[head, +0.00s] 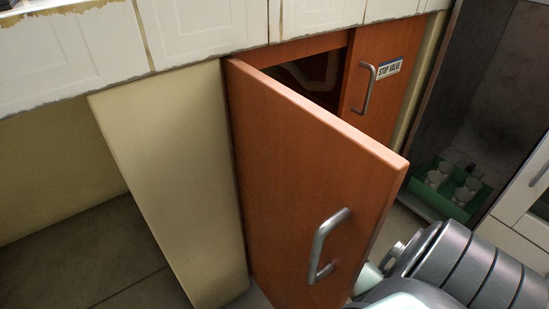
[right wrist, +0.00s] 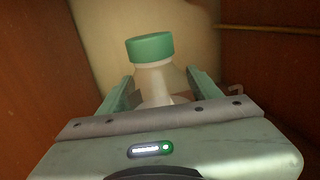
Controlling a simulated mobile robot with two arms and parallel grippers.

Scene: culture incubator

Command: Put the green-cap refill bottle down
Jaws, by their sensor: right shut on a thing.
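The green-cap refill bottle (right wrist: 152,76) is in the right wrist view, with a green cap and a pale, whitish body. My right gripper (right wrist: 162,92) is shut on the bottle, with one finger on each side below the cap. The lower part of the bottle is hidden behind the gripper body. I cannot tell whether the bottle touches a surface. In the head view the bottle and the right fingers are hidden behind the open cabinet door; only my right arm shows at the lower right. My left gripper is not in view.
An orange-brown cabinet door (head: 300,170) with a metal handle stands open. A second door (head: 385,85) labelled "STOP VALVE" is shut beside the dark opening (head: 312,78). A tiled counter (head: 190,35) runs above. A green tray (head: 450,203) with several cups sits at the right.

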